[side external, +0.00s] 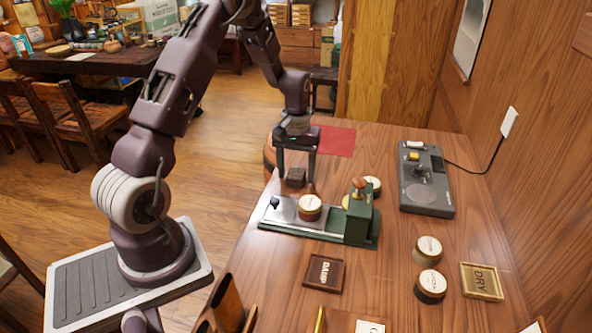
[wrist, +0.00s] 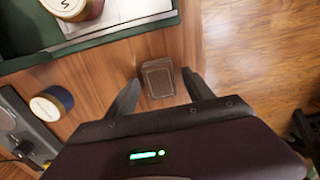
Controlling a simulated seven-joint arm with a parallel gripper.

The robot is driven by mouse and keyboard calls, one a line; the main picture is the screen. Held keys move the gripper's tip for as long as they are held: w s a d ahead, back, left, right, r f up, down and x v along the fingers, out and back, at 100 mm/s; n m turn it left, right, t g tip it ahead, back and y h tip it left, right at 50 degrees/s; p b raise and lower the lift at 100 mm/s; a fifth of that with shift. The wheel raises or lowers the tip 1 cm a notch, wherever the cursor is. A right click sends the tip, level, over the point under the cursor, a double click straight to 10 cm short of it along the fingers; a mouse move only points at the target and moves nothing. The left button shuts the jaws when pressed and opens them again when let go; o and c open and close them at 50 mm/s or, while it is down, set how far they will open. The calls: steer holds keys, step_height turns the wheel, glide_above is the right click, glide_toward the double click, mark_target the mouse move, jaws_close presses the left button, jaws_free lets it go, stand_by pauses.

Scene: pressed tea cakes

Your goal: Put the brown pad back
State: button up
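A flat red mat (side external: 335,141) lies on the table behind my gripper.
The green press (side external: 360,217) has a pale slide (side external: 283,209) bearing a round tin (side external: 310,207), close to the pad. A grey control box (side external: 427,185) stands at right. Trays marked DAMP (side external: 324,273) and DRY (side external: 481,281) and several tins lie nearer.

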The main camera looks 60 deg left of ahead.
mark_target(297, 174)
steer(key=s+d+r+m+t, duration=0.1)
steer(key=d+r, duration=0.2)
steer(key=r, duration=0.6)
steer(key=s+d+r+m, duration=0.1)
steer(key=d+r, duration=0.2)
steer(key=r, duration=0.6)
steer(key=s+d+r+m+t, duration=0.2)
steer(key=s+d+r+m, duration=0.1)
steer(key=s+d+r, duration=0.45)
steer(key=s+d+f+m+t, duration=0.1)
steer(key=s+d+m, duration=0.1)
steer(key=s, duration=0.4)
steer(key=s+d+m+t, duration=0.1)
steer(key=s+d+m, duration=0.1)
steer(key=s+d, duration=0.3)
steer(key=shift+s+f+t, duration=0.3)
steer(key=shift+s+f, duration=0.05)
steer(key=shift+s, duration=0.45)
